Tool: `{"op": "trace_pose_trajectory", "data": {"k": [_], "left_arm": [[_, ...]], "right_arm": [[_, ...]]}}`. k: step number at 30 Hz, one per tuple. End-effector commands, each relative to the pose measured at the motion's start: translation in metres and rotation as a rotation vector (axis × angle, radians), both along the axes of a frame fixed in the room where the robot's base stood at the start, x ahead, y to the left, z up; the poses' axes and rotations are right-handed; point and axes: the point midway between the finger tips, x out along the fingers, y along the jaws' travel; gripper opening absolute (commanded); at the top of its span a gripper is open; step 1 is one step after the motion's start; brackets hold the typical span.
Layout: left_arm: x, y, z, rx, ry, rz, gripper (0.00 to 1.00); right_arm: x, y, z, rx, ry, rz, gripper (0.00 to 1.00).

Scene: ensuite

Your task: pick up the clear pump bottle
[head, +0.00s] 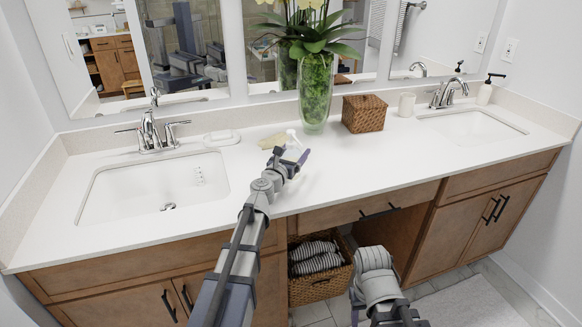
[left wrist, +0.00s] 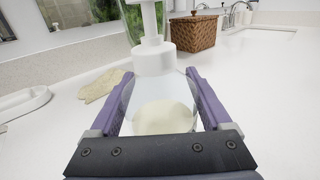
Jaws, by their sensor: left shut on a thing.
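The clear pump bottle (left wrist: 160,96) has a white pump collar and a pale content low inside. In the left wrist view it stands between the two purple fingers of my left gripper (left wrist: 160,105), which is shut on it. In the head view the bottle (head: 293,143) shows partly behind my left gripper (head: 290,158), over the counter between the left sink and the vase. Whether its base touches the counter is hidden. My right arm shows at the bottom of the head view, but its fingers are not in view.
A tall glass vase (head: 316,95) stands behind the bottle, with a wicker box (head: 364,113) to its right. A beige cloth (head: 272,142) and a soap dish (head: 221,137) lie to the left. The left sink (head: 155,188) is sunk in the counter. The counter (head: 370,162) is clear at front right.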

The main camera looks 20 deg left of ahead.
Motion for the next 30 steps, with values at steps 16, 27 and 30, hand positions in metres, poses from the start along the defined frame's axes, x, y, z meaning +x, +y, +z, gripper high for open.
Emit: {"op": "trace_pose_trajectory", "data": {"k": [16, 27, 30], "left_arm": [[0.000, 0.000, 0.009, 0.000, 0.000, 0.000, 0.00], [0.000, 0.000, 0.056, 0.000, 0.000, 0.000, 0.00], [0.000, 0.000, 0.072, 0.000, 0.000, 0.000, 0.00]], "right_arm": [[0.000, 0.000, 0.009, 0.000, 0.000, 0.000, 0.53], [0.000, 0.000, 0.056, 0.000, 0.000, 0.000, 0.53], [0.000, 0.000, 0.072, 0.000, 0.000, -0.001, 0.53]]}}
